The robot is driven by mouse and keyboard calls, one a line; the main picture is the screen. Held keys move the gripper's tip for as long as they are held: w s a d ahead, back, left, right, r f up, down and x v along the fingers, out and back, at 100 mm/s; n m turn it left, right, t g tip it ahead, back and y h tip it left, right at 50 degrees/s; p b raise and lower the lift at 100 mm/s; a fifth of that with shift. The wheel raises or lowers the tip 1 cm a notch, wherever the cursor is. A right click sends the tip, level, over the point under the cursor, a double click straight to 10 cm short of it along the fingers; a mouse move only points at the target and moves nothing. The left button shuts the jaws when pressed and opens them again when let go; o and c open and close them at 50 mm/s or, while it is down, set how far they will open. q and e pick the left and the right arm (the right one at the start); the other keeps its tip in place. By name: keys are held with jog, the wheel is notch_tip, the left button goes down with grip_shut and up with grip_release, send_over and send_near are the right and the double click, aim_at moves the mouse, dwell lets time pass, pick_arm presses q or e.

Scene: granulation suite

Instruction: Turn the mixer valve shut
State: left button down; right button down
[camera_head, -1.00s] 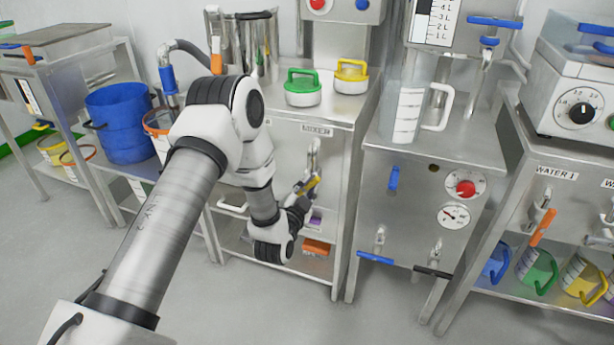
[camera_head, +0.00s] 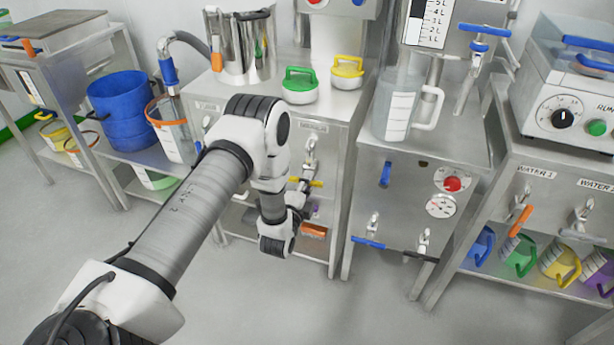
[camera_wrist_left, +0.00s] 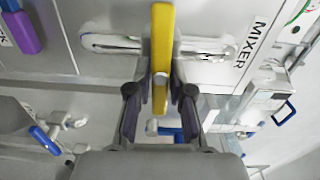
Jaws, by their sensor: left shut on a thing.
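The mixer valve is a metal tap (camera_head: 310,150) on the front of the steel cabinet, below the MIXER label. Its yellow handle (camera_head: 316,183) lies close to level across the tap in the head view. In the left wrist view the yellow handle (camera_wrist_left: 162,30) stands lengthwise between the two dark fingers. My left gripper (camera_head: 300,194) is at the tap, shut on the yellow handle; my arm partly hides the fingers in the head view. In the wrist view the left gripper (camera_wrist_left: 160,88) has a finger on each side of the handle. My right gripper is not in view.
A green-handled lid (camera_head: 300,88) and a yellow-handled lid (camera_head: 347,72) sit on the cabinet top. Blue-handled (camera_head: 368,243) and black-handled valves are on the cabinet to the right. The floor in front is clear.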

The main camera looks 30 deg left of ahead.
pick_arm(q)
jog(key=shift+m, duration=0.3)
jog(key=c, duration=1)
grip_release()
jog(key=shift+f, duration=0.1)
jog(key=shift+c, duration=0.2)
jog(key=v, duration=0.7)
jog(key=shift+s, duration=0.25)
jog(key=shift+d, duration=0.1)
